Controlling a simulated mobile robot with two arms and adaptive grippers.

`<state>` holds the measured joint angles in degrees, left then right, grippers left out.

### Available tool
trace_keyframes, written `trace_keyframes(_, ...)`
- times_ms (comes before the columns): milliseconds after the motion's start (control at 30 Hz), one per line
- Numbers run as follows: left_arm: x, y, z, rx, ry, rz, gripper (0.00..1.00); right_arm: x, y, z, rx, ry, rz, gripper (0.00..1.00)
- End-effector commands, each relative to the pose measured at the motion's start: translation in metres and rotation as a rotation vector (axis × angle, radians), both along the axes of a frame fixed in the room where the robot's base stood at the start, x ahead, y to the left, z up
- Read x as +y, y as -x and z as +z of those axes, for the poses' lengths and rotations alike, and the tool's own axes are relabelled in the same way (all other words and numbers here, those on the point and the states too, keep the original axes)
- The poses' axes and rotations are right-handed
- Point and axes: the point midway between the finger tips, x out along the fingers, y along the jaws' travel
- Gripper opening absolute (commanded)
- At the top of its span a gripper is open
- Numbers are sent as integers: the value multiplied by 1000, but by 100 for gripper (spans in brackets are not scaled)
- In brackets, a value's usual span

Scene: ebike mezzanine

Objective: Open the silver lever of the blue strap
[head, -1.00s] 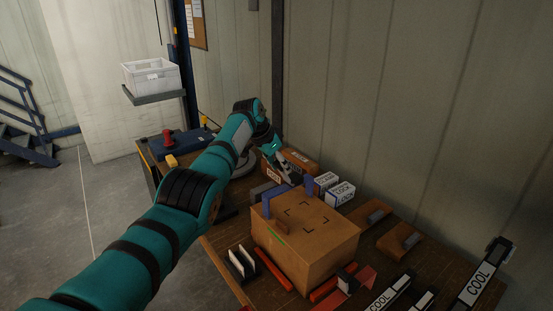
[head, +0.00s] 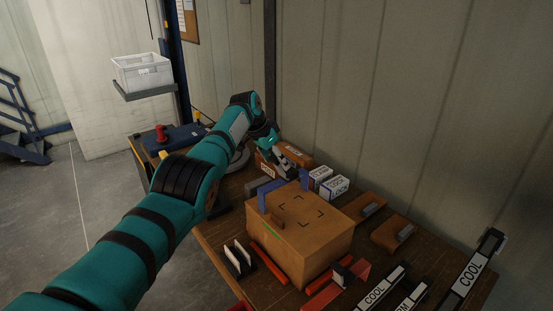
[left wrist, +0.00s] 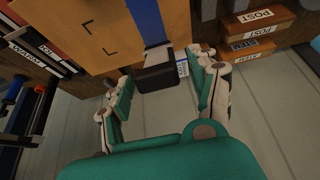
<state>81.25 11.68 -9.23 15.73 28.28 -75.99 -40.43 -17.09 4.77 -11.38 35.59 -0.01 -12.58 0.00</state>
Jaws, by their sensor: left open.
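In the left wrist view, the blue strap (left wrist: 147,22) leads down to a dark block with a grey strip (left wrist: 157,55); I cannot tell whether this is the silver lever. My left gripper (head: 291,170) is behind the box, at its back edge. It is open, its fingers (left wrist: 160,78) on either side of the dark block, with no clear contact. My right gripper is not in view.
Small labelled boxes (head: 333,187) stand close behind the cardboard box. Orange bars (head: 270,264), a black-and-white holder (head: 238,259) and "COOL" labelled pieces (head: 380,288) lie around its front. A white crate (head: 142,72) sits on a shelf at the back left. The wall closes off the far side.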

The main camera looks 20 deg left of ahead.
Motion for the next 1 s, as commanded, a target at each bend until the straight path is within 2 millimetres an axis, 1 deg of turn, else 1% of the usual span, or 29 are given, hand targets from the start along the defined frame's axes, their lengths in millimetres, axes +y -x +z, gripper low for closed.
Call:
trace_keyframes(133,0,0,0,0,-1,0,62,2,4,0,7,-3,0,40)
trace_keyframes(233,1,1,3,-1,0,0,62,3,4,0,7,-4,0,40)
trace_keyframes(433,6,7,18,-3,0,1,62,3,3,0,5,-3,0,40)
trace_keyframes(533,9,13,31,-4,-2,1,62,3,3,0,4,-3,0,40)
trace_keyframes(600,14,20,48,-6,-2,1,62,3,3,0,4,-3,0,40)
trace_keyframes(800,23,36,84,-3,-1,1,62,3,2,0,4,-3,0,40)
trace_keyframes(900,25,41,96,-1,0,0,62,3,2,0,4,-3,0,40)
trace_keyframes(1000,27,45,103,0,0,0,62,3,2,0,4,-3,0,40)
